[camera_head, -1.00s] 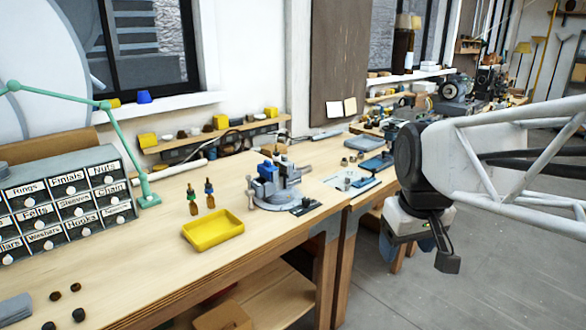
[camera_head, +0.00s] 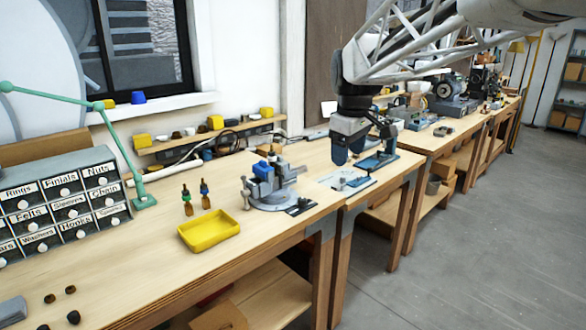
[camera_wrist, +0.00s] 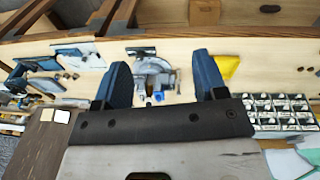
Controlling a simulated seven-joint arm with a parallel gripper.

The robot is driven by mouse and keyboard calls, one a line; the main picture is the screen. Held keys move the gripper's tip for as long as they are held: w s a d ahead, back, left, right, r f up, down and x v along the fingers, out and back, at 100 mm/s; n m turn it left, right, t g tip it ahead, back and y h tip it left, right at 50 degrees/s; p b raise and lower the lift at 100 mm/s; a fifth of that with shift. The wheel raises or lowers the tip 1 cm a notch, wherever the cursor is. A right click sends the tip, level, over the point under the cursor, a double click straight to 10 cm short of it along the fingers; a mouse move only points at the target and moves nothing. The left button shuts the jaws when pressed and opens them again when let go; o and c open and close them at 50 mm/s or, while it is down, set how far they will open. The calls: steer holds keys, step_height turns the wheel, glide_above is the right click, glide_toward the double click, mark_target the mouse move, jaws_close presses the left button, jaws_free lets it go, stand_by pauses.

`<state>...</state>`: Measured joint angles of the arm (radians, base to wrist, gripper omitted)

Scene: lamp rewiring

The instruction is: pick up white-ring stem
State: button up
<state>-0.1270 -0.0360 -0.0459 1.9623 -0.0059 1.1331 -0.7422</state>
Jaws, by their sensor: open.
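I cannot make out a white-ring stem in either view. Two small upright amber items with dark tops (camera_head: 187,203) (camera_head: 205,197) stand behind the yellow tray; I see no white ring on them. My gripper (camera_head: 362,158) hangs over the right part of the bench, above the pale mat (camera_head: 335,183) and blue tray. In the wrist view my gripper (camera_wrist: 161,64) has its blue fingers wide apart with nothing between them. The grey and blue vise (camera_wrist: 153,82) shows beyond the gap. The gripper hides part of the bench behind it.
The yellow tray (camera_head: 208,231) lies left of the vise (camera_head: 268,186). A labelled drawer cabinet (camera_head: 65,203) and a green lamp arm (camera_head: 140,190) stand at the left. The bench front around the yellow tray is mostly clear.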

steer(key=w+a+n, duration=0.4)
steer(key=w+a, duration=0.1)
steer(key=w, duration=0.7)
steer(key=n+g, duration=0.1)
steer(key=n, duration=0.7)
glide_above(272, 152)
step_height(272, 152, down, 8)
steer(key=shift+d+r, duration=0.1)
steer(key=shift+w+a+f+n, duration=0.3)
steer(key=shift+a, duration=0.05)
steer(key=shift+f, duration=0.1)
steer(key=shift+f, duration=1.2)
steer(key=shift+f, duration=0.15)
